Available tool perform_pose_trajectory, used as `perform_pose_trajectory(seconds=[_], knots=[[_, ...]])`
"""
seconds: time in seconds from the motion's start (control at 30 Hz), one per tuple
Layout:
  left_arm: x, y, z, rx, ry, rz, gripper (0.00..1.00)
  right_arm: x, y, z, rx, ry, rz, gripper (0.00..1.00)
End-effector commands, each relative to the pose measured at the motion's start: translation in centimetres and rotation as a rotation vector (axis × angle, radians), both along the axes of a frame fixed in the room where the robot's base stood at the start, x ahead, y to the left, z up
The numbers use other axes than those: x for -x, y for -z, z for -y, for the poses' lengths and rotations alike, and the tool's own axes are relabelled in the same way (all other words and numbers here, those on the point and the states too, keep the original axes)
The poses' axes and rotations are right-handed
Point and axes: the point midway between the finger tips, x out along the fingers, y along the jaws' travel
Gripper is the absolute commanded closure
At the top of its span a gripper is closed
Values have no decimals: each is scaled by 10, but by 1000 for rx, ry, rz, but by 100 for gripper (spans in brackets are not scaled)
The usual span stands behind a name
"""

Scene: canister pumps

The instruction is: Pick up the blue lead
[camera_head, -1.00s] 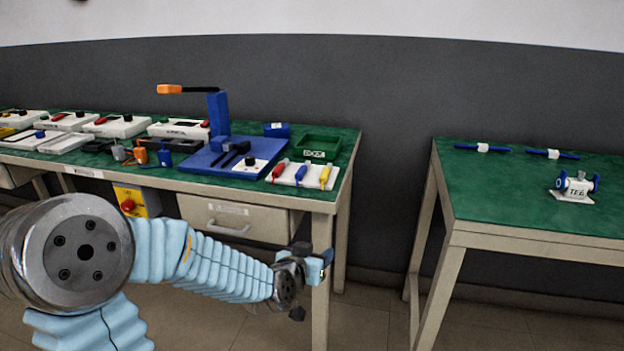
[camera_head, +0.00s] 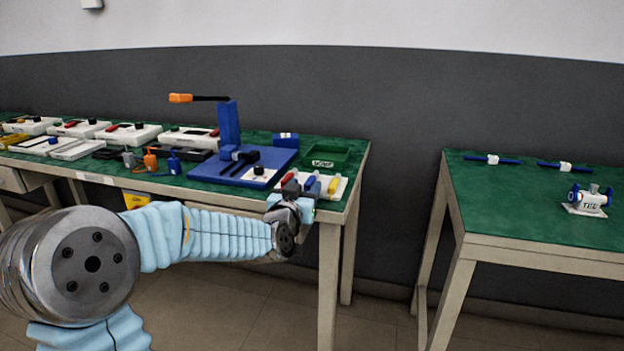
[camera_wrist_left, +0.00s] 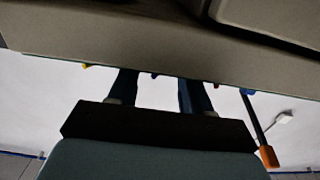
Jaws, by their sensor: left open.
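A blue-handled piece (camera_head: 309,184) stands between a red one and a yellow one on a white holder (camera_head: 341,192) at the table's front right corner. Another small blue piece (camera_head: 173,163) stands farther left, beside an orange and a grey one; I cannot tell which is the blue lead. My left gripper (camera_head: 298,194) is at the front edge, just in front of the white holder and partly covering it.
The green-topped table (camera_head: 75,128) holds a blue stand (camera_head: 229,122) with an orange-tipped arm, a green bin (camera_head: 345,155) and several white trays. The table's front edge (camera_wrist_left: 130,45) fills the upper wrist view. A second table (camera_head: 500,205) stands right, across a gap.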

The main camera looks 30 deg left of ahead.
Motion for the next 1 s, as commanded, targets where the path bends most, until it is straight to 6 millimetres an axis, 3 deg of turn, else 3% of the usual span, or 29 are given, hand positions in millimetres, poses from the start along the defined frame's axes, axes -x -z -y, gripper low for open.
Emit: perform_pose_trajectory(seconds=[0.2, 0.47, 0.8, 1.0], knots=[[-31, 0, -8, -1, -1, -1, 51, 1, -6, -1, -2, -3, -1, 45], [-34, 0, -8, -1, 0, -1, 51, 1, -5, -2, -2, -3, -1, 45], [-34, 0, -8, 0, 0, -1, 100, 1, -5, -1, -2, -3, -1, 45], [-34, 0, -8, 0, 0, 0, 100, 1, -5, -1, -2, -3, -1, 45]])
